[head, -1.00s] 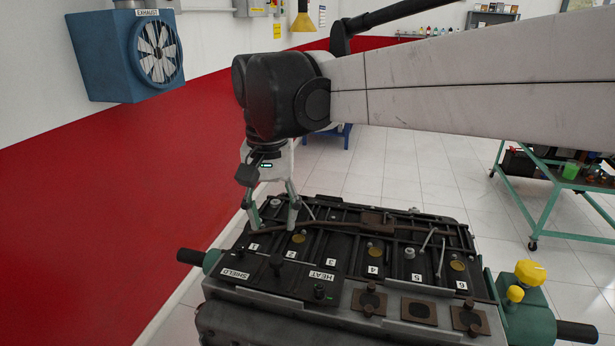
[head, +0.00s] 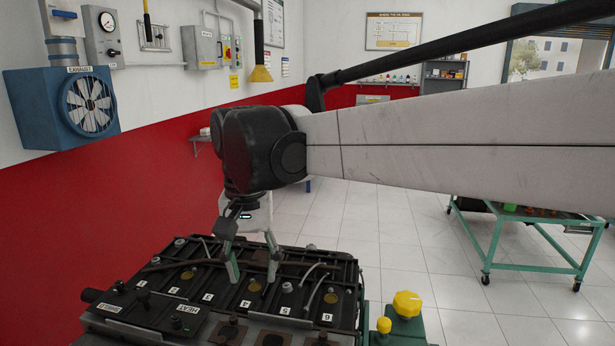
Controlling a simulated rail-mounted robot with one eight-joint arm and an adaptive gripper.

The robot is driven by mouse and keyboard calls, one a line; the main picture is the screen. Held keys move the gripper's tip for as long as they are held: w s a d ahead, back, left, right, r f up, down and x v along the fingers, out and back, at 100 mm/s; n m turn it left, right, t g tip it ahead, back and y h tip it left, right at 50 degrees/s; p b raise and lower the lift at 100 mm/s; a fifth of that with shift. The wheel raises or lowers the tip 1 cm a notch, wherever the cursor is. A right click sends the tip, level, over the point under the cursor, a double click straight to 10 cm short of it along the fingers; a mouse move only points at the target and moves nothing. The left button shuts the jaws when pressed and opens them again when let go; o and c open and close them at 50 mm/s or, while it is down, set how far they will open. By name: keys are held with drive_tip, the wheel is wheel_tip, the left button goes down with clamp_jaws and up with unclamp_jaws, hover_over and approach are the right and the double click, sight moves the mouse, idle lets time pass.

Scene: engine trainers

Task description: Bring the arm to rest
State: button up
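My gripper (head: 253,272) points down over the black engine top (head: 335,270), near the numbered positions 3 to 5. Its two green-grey fingers are spread apart, and I see nothing held between them. The fingertips are close to the engine top; whether they touch it cannot be told. My arm reaches in from the right, above the engine. The gripper hides part of the rod and fittings behind it.
A yellow knob (head: 407,304) sticks up at the engine's right end. A green wheeled cart (head: 490,243) stands to the right. An exhaust fan (head: 62,107) is on the left wall. The tiled floor (head: 395,235) between engine and cart is clear.

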drive_tip(key=s+d+f+t+b, duration=0.2)
drive_tip(key=d+f, duration=0.3)
drive_tip(key=d, duration=0.4)
drive_tip(key=s+d+f+t+b, duration=0.2)
drive_tip(key=s+d+f, duration=0.3)
drive_tip(key=d, duration=0.5)
drive_tip(key=s+d+f+t+b, duration=0.3)
drive_tip(key=d+f, duration=0.4)
drive_tip(key=d, duration=0.3)
drive_tip(key=shift+s+m+b, duration=0.4)
drive_tip(key=shift+s+b, duration=0.05)
drive_tip(key=shift+s, duration=0.15)
